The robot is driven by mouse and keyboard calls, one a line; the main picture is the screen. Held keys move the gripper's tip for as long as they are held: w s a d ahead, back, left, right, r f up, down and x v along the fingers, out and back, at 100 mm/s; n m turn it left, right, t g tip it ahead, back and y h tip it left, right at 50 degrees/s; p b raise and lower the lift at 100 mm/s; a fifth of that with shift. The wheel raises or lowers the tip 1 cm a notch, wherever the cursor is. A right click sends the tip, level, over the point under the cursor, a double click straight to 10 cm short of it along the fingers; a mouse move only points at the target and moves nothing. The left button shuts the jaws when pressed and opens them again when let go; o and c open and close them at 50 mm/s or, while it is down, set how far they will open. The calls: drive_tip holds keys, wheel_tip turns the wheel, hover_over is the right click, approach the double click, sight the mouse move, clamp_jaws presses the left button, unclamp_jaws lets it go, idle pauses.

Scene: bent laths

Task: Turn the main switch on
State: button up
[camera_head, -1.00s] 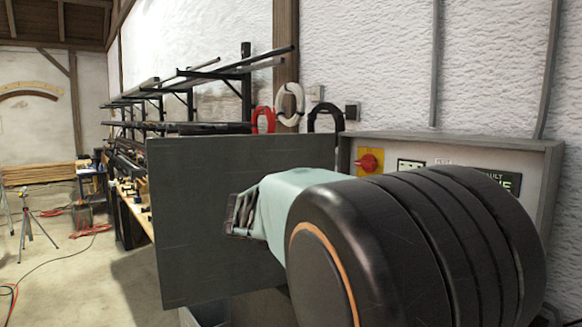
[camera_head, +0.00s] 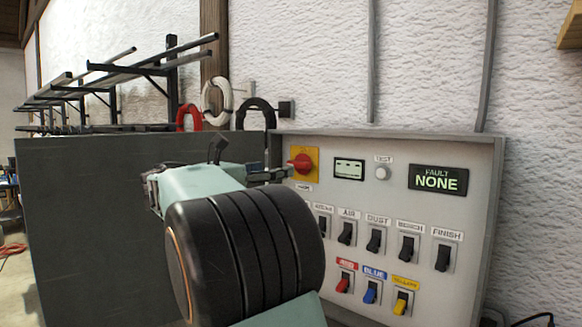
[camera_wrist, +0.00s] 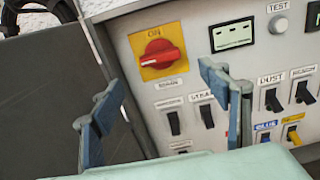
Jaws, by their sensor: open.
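The main switch (camera_head: 302,163) is a red rotary knob on a yellow plate, at the upper left of a grey control panel (camera_head: 400,190). In the wrist view the knob (camera_wrist: 160,52) has its handle lying roughly sideways, with ON printed above it. My gripper (camera_head: 246,160) is just left of the switch in the head view, with its fingers toward the panel. In the wrist view my gripper (camera_wrist: 161,84) is open and empty, its fingers spread on either side below the knob. No contact with the knob shows.
A dark grey door-like sheet (camera_head: 80,225) stands left of the panel. Black toggle switches (camera_head: 376,240) and coloured ones (camera_head: 371,291) sit below the knob. A test button (camera_head: 382,173) and a display reading FAULT NONE (camera_head: 438,179) are to the right.

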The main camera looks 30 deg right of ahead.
sight(296, 165)
drive_tip(key=p+x, duration=0.1)
drive_tip(key=x, duration=0.8)
drive_tip(key=shift+c, duration=0.7)
drive_tip(key=c, duration=1)
